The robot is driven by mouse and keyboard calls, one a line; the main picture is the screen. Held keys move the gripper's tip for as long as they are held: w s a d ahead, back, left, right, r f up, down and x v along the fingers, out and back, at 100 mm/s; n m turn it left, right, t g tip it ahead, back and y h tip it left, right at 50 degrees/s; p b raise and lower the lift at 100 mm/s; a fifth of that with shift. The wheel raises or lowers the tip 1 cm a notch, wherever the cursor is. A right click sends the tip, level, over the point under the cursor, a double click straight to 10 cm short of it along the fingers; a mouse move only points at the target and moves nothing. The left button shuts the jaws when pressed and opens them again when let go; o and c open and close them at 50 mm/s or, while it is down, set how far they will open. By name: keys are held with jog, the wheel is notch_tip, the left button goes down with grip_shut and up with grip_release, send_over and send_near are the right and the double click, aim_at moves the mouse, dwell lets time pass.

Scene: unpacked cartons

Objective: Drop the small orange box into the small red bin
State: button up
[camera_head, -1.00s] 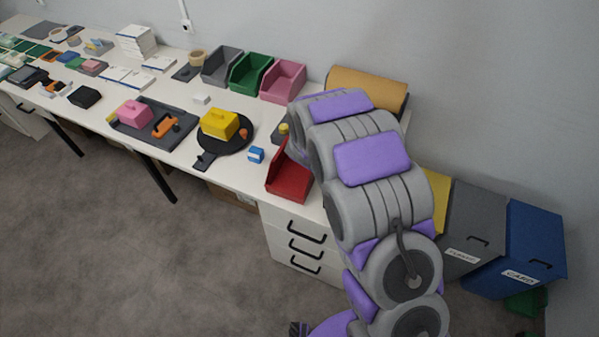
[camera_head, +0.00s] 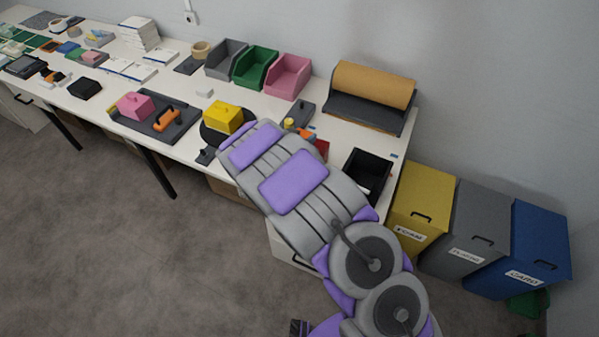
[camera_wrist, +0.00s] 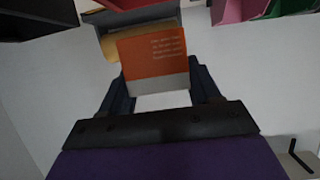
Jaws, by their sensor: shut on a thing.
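The small orange box (camera_wrist: 155,55), with a pale lower band and printed lines, is between the two dark fingers of my gripper (camera_wrist: 158,76) in the wrist view. My gripper is shut on it. In the head view my arm hides most of the gripper. The small red bin (camera_head: 322,148) stands on the table in the head view. Only a red corner of it shows past my arm, so its inside is hidden. I cannot tell how far the box is from the bin.
A black bin (camera_head: 367,176) stands right of my arm, with a brown paper roll (camera_head: 373,84) behind it. Grey, green (camera_head: 255,67) and pink bins (camera_head: 288,76) line the wall. A yellow box (camera_head: 222,117) lies left of my arm. Large waste bins stand right of the table.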

jog(key=shift+d+f+b, duration=0.15)
jog(key=shift+f+b, duration=0.25)
jog(key=shift+f, duration=0.4)
jog(key=shift+d+f+b, duration=0.3)
jog(key=shift+d+f, duration=0.1)
jog(key=shift+d, duration=0.5)
jog(key=o, duration=0.6)
jog(key=shift+a, duration=0.25)
jog(key=o, duration=0.5)
jog(key=shift+a, duration=0.55)
jog(key=shift+d, duration=0.5)
jog(key=shift+s, duration=0.15)
jog(key=p+v, duration=0.3)
jog(key=v, duration=1.4)
jog(key=shift+a, duration=0.45)
jog(key=shift+d, duration=0.15)
